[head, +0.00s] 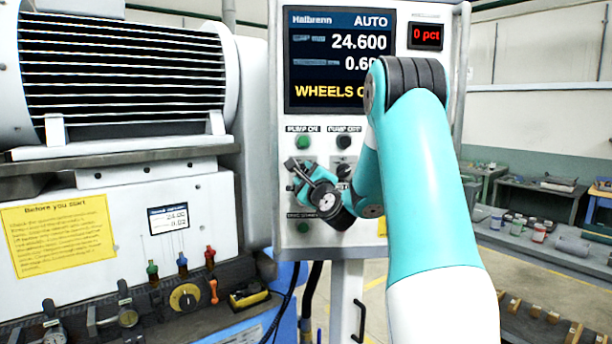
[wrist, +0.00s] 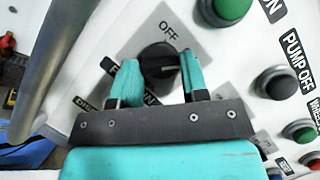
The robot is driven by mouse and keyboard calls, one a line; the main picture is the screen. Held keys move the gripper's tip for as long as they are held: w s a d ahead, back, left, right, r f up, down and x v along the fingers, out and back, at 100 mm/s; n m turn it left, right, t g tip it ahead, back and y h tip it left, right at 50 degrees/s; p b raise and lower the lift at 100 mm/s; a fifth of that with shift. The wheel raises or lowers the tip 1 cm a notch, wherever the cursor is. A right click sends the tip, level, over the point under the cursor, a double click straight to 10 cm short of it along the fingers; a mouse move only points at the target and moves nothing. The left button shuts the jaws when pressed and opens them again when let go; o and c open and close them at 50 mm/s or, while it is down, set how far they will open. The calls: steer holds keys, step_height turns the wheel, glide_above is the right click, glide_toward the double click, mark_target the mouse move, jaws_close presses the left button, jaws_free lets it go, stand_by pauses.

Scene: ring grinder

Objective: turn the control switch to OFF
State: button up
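The control switch (wrist: 158,60) is a round black knob on a grey square plate in the wrist view. The word OFF is printed above it. Other plate labels below are partly covered by my gripper. My gripper (wrist: 162,72) has its two teal fingers apart, one on each side of the knob, with the knob's dark bar between them. I cannot tell whether the fingers touch it. In the head view my gripper (head: 296,172) is at the left of the control panel (head: 290,120), below the green button, and hides the switch.
The green PUMP ON button (head: 304,141) and black PUMP OFF button (head: 344,141) sit close above my gripper. The screen (head: 335,75) reads AUTO and WHEELS, partly hidden by my arm. The grinder's vented housing (head: 120,70) stands to the left. A thick grey bar (wrist: 55,65) passes at left in the wrist view.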

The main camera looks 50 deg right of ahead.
steer(key=c, duration=0.4)
steer(key=shift+o, duration=0.2)
steer(key=shift+n, duration=0.5)
steer(key=n, duration=0.1)
steer(key=n+y, duration=0.1)
steer(key=n, duration=0.1)
steer(key=n+g+y, duration=0.1)
steer(key=n, duration=0.1)
steer(key=shift+r, duration=0.25)
steer(key=n+g+b, duration=0.1)
steer(key=n, duration=0.3)
steer(key=shift+g, duration=0.4)
steer(key=shift+r+n+g+y+b, duration=0.15)
steer(key=shift+n+g+b, duration=0.25)
steer(key=shift+n, duration=0.35)
steer(key=shift+n+g+y+b, duration=0.15)
steer(key=shift+n+g+b, duration=0.2)
steer(key=shift+n, duration=0.4)
